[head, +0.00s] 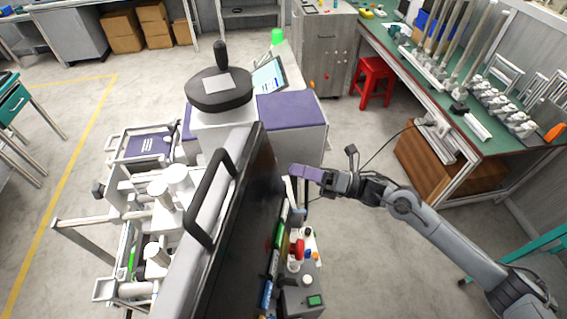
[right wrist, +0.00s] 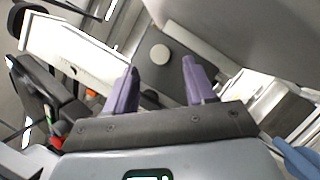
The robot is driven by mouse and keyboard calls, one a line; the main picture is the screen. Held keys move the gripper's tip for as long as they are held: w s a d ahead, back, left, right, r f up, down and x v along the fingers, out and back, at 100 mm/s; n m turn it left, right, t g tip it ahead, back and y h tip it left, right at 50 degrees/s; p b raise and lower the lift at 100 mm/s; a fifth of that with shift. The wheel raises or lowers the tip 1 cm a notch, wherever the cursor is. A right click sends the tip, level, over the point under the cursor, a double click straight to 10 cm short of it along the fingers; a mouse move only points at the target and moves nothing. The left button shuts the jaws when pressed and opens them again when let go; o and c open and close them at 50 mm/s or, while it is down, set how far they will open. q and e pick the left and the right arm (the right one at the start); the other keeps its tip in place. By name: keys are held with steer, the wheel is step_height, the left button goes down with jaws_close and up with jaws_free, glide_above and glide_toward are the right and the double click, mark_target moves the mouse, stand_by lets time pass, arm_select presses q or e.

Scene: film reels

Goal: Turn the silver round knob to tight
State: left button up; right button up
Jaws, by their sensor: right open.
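A pale silver round knob (right wrist: 160,54) sits on a dark grey plate (right wrist: 158,78) in the right wrist view. My right gripper (right wrist: 160,82) is open, with its two purple fingers spread. The knob shows between the fingertips and a little beyond them; no contact is visible. In the head view my right gripper (head: 303,172) reaches in from the right, beside the tall dark panel of the machine (head: 248,210). I cannot make out the knob in the head view. My left gripper is not in view.
A black handle (head: 211,197) stands out from the machine's panel. Small coloured items crowd a grey cart (head: 303,297) below my right gripper. A purple-topped cabinet (head: 292,112) stands behind. A red stool (head: 373,80) and green workbench (head: 440,85) are at right. Floor between is clear.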

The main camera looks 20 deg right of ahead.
steer(key=shift+p+x, duration=0.35)
steer(key=shift+x, duration=1.75)
steer(key=shift+c, duration=0.5)
jaws_close()
